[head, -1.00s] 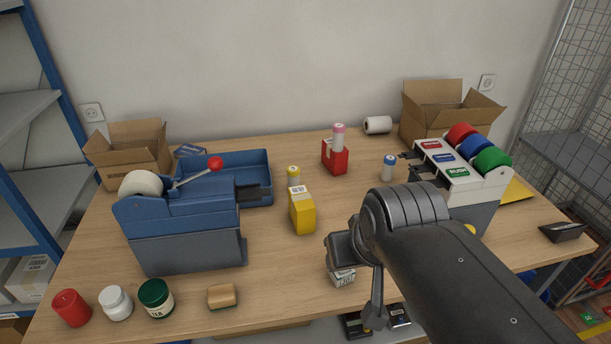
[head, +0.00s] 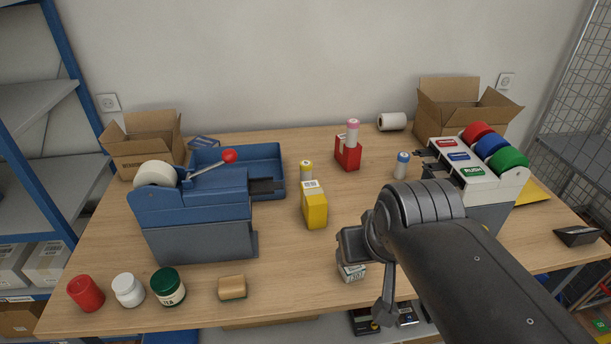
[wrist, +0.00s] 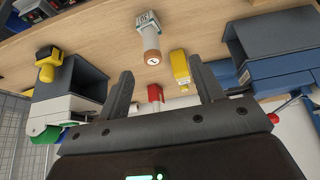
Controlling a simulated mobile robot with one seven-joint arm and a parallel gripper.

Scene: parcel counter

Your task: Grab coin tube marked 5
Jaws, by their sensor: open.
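Three other capped tubes show in the head view: a pink-capped one (head: 352,132) at the red box, a yellow-capped one (head: 306,170) behind the yellow box, and a blue-capped one (head: 402,165) to the right. I cannot read a 5 on any. My gripper (wrist: 161,70) is open, with nothing between its fingers.
The small box (head: 352,271) is partly behind my gripper. A yellow box (head: 314,208), a red box (head: 347,156), a blue tape machine (head: 195,210) and a label dispenser (head: 470,170) stand around. Jars and a sponge line the front left edge. The table's middle is mostly clear.

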